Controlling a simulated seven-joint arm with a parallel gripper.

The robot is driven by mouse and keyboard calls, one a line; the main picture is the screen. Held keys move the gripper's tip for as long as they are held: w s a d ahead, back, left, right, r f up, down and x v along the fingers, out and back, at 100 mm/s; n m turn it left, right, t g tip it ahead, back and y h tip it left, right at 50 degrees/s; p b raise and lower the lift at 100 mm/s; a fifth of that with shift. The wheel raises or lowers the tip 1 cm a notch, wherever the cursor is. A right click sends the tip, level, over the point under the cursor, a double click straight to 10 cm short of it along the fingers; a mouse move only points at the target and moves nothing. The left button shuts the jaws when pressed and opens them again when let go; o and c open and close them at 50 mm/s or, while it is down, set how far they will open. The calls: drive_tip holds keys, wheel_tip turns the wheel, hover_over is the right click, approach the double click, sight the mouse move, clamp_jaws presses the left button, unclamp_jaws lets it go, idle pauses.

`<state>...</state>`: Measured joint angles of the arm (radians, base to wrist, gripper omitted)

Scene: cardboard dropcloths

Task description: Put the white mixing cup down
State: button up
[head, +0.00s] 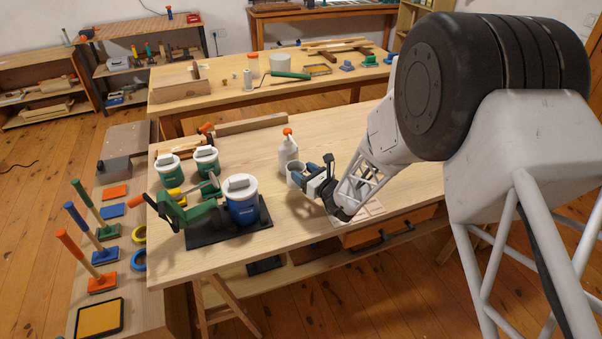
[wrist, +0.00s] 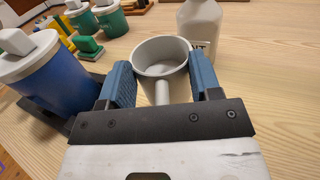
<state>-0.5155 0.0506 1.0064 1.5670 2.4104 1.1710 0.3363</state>
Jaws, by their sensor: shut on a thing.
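The white mixing cup (wrist: 160,62) is between the two blue finger pads of my gripper (wrist: 163,88) in the wrist view, with its open rim facing up and its handle toward the gripper's palm. My gripper is shut on the cup. In the head view the cup (head: 294,170) shows beside my gripper (head: 308,178), over the near wooden table (head: 330,141). The cup looks roughly upright. I cannot tell whether its base touches the tabletop.
A blue paint can (head: 242,208) stands to the left on a dark mat, near a green tool. Two green-and-white cans (head: 206,161) stand farther left. The tabletop right of the bottle is clear.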

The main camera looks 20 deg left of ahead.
sight(301, 164)
drive_tip(key=shift+w+a+f, duration=0.1)
drive_tip(key=shift+w+a, duration=0.65)
drive_tip(key=shift+w, duration=0.25)
drive_tip(key=shift+w+a+f, duration=0.1)
drive_tip(key=shift+w+a, duration=0.6)
drive_tip(key=shift+w, duration=0.3)
drive_tip(key=shift+f, duration=1.8)
drive_tip(key=shift+f, duration=0.15)
drive_tip(key=o, duration=1)
drive_tip(key=shift+o, duration=0.2)
drive_tip(key=shift+d, duration=0.1)
drive_tip(key=v, duration=1.2)
drive_tip(key=shift+s, duration=0.1)
